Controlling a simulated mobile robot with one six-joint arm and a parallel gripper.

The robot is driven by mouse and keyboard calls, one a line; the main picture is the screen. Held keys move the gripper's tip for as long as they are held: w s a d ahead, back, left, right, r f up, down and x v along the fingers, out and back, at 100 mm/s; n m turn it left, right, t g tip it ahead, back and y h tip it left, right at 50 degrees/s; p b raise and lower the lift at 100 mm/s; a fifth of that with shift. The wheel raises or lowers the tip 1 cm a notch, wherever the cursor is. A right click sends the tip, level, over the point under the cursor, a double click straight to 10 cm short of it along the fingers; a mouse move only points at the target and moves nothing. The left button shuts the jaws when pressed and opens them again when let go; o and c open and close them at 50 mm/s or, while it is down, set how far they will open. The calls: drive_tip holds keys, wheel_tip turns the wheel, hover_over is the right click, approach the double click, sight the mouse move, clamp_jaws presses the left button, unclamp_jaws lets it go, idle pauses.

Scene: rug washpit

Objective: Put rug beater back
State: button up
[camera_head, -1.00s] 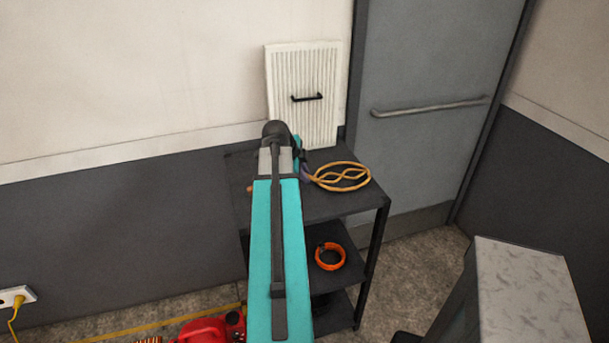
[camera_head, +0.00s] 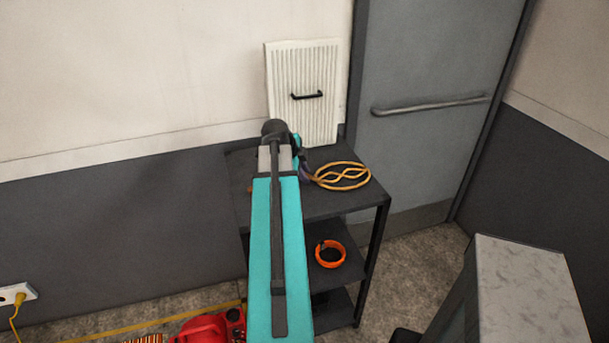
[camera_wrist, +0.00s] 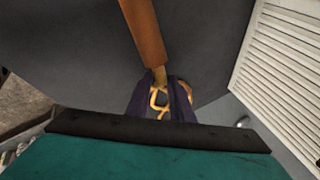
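The rug beater has a looped yellow head (camera_head: 343,176) and a brown handle. In the head view it is over the top shelf of the black rack (camera_head: 345,205), with the loops to the right; I cannot tell whether it touches the shelf. In the wrist view the brown handle (camera_wrist: 143,30) points away at the top. My gripper (camera_wrist: 160,82) has its dark purple fingers on both sides of the beater's neck, with little gap, and appears shut on it. In the head view my arm hides most of the gripper and the middle of the beater.
A white ribbed panel with a black handle (camera_head: 305,95) leans on the wall behind the rack. An orange ring (camera_head: 330,254) lies on the middle shelf. A grey door (camera_head: 430,100) is at right, a grey marbled-top block (camera_head: 525,295) front right, a red object (camera_head: 207,328) on the floor.

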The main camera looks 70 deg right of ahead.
drive_tip(key=b+v, duration=0.2)
drive_tip(key=v, duration=0.9)
drive_tip(key=shift+a+r, duration=0.1)
drive_tip(key=shift+r, duration=0.05)
idle(0.8)
